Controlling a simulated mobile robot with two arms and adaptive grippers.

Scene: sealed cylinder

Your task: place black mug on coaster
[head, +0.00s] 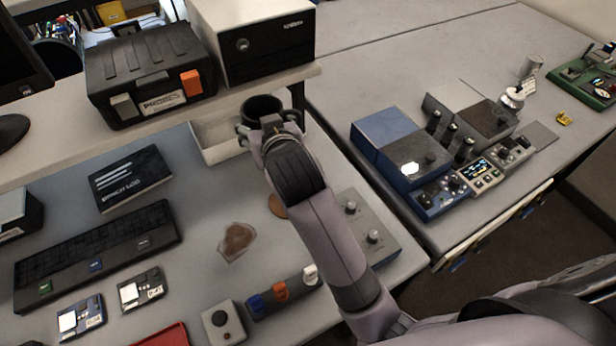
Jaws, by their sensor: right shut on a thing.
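The black mug (262,106) is upright near the back edge of the grey work surface, over or in front of a white tray. My right gripper (264,130) is shut on it, with a finger showing at each side of the mug. The mug's lower part is hidden by the gripper, so I cannot tell whether it is lifted. A brown round piece that looks like the coaster (277,206) lies on the mat, partly hidden behind my right forearm. A brown patch in a clear, irregular outline (237,241) lies to its left. My left gripper is not in view.
The white tray (215,152) sits beneath the shelf holding a black case (150,75) and a black-and-white box (255,45). A grey knob box (365,228) is right of my arm. A keyboard (95,255) lies left. Some mat left of the brown pieces is clear.

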